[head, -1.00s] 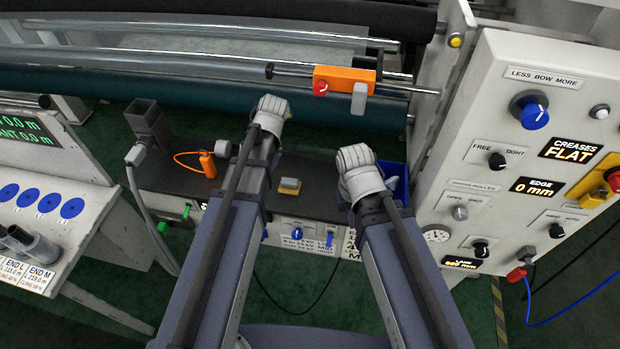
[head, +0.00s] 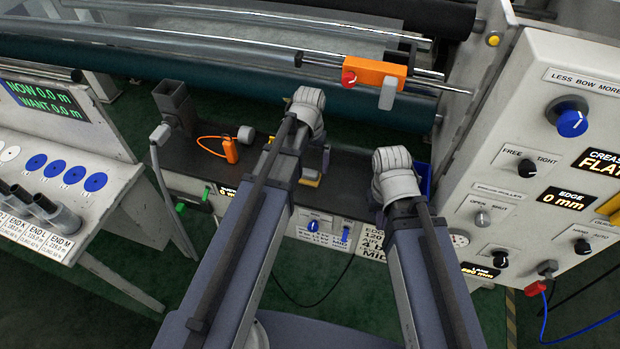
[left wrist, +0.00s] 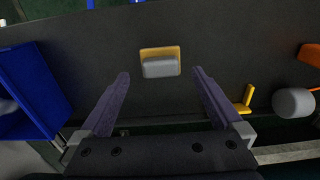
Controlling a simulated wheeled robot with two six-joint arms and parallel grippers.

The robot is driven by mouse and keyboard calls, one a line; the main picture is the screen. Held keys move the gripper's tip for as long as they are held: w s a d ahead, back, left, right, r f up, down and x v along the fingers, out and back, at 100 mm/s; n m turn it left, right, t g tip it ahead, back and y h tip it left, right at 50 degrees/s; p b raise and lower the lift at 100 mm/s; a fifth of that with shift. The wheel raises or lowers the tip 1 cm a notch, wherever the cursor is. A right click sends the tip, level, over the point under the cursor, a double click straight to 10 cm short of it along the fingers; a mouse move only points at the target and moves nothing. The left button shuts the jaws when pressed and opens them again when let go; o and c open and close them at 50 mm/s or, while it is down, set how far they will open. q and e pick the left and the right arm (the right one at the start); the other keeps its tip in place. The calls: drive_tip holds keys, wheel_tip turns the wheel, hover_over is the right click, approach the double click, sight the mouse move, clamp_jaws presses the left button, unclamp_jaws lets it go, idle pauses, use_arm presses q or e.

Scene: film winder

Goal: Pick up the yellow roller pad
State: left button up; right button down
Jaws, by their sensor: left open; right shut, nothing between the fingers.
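The yellow roller pad (left wrist: 174,52) lies on the dark shelf, a yellow base with a grey block on it. In the left wrist view it sits ahead, between the fingertips of my open left gripper (left wrist: 160,74); I cannot tell the height of the fingers above it. In the head view the left arm mostly covers the pad, and only a yellow edge (head: 309,182) shows. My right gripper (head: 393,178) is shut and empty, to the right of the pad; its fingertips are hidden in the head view.
The dark shelf (head: 195,160) also holds a blue bin (left wrist: 35,85), a yellow L-shaped piece (left wrist: 245,100), a grey cylinder (left wrist: 294,102) and an orange tagged item (head: 230,150). A control panel (head: 510,205) stands at right. Rollers (head: 220,85) run behind.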

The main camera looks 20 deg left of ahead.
sight(310, 171)
use_arm(q)
drive_tip(key=shift+w+f+b, duration=0.2)
drive_tip(key=shift+f+b, duration=2.45)
drive_tip(key=shift+r, duration=0.1)
drive_tip(key=shift+c, duration=0.2)
drive_tip(key=c, duration=1.1)
drive_tip(key=shift+c, duration=0.2)
drive_tip(key=shift+r, duration=0.1)
wheel_tip(310, 171, up, 10)
drive_tip(key=p, duration=1)
